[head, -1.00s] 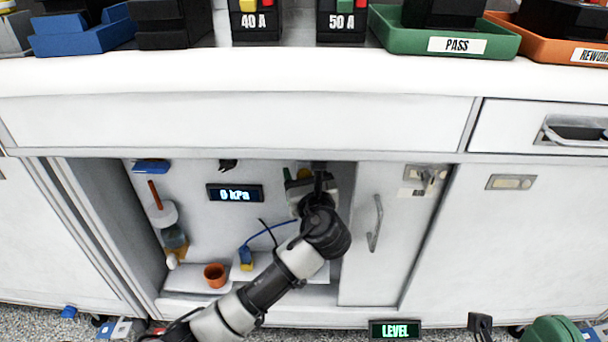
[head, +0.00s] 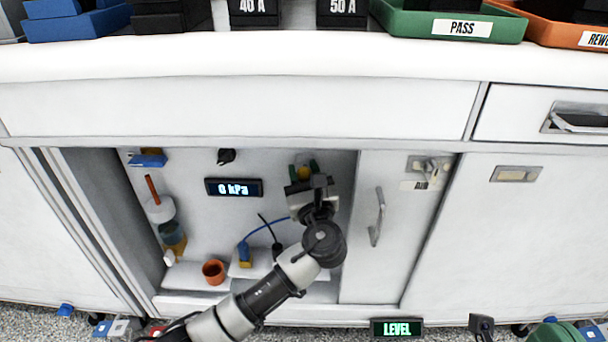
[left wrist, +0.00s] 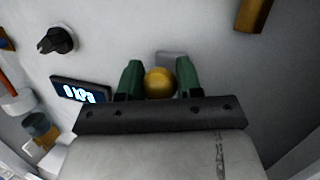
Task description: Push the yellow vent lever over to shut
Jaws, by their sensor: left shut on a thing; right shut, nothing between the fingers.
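The yellow vent lever shows as a round gold knob (left wrist: 160,83) in the left wrist view, with a grey plate behind it on the white panel. My left gripper (left wrist: 159,72) has its green fingers on either side of the knob and is shut on it. In the head view my left gripper (head: 304,171) is inside the open cabinet bay, at the back panel's upper right. My own wrist hides most of the lever there, and its angle cannot be told. My right gripper is not in view.
A pressure display (head: 233,187) reading 0 kPa and a black knob (head: 226,156) are left of the gripper. A sliding door (head: 375,270) with a handle stands close on the right. An orange cup (head: 213,272) and a blue cable (head: 262,231) are lower left. The counter (head: 300,60) overhangs.

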